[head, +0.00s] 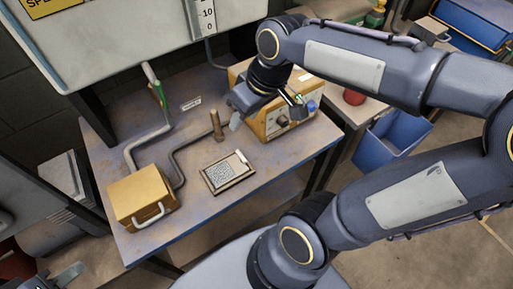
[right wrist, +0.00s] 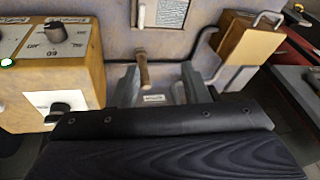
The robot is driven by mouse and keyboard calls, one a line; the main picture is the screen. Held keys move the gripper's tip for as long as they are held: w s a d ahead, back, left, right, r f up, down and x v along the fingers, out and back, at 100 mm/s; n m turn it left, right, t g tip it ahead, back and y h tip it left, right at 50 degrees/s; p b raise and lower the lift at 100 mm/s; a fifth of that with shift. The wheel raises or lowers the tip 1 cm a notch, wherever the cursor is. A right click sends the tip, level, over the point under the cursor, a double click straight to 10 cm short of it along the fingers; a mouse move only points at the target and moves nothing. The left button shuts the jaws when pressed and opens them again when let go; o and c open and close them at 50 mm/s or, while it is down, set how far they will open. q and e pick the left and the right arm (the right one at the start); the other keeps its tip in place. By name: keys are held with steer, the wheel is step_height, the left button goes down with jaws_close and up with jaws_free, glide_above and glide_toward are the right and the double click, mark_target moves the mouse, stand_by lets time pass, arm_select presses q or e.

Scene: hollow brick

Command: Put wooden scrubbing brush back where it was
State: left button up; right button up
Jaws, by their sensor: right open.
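A short brown wooden handle (head: 216,125) stands nearly upright over the middle of the table in the head view. No bristles show, so I cannot tell whether it is the scrubbing brush. My right gripper (head: 236,118) is just right of it, open. In the right wrist view the wooden handle (right wrist: 143,70) shows between the two grey fingers of my right gripper (right wrist: 160,82); I cannot tell whether they touch it. A grey part of my left gripper (head: 65,276) shows at the lower left corner, far from the handle, and its jaws are unclear.
A blue bin (head: 390,140) stands at right. The table's front right is clear.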

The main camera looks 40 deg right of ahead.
steer(key=s+a+f+m+t, duration=0.1)
steer(key=s+m, duration=0.1)
steer(key=s, duration=0.2)
steer(key=s+a+f+m+t+y, duration=0.1)
steer(key=s+f, duration=0.1)
steer(key=s, duration=0.2)
steer(key=shift+s+a+m+t, duration=0.3)
steer(key=shift+a+m, duration=0.05)
steer(key=shift+m, duration=0.05)
steer(key=shift+c, duration=0.5)
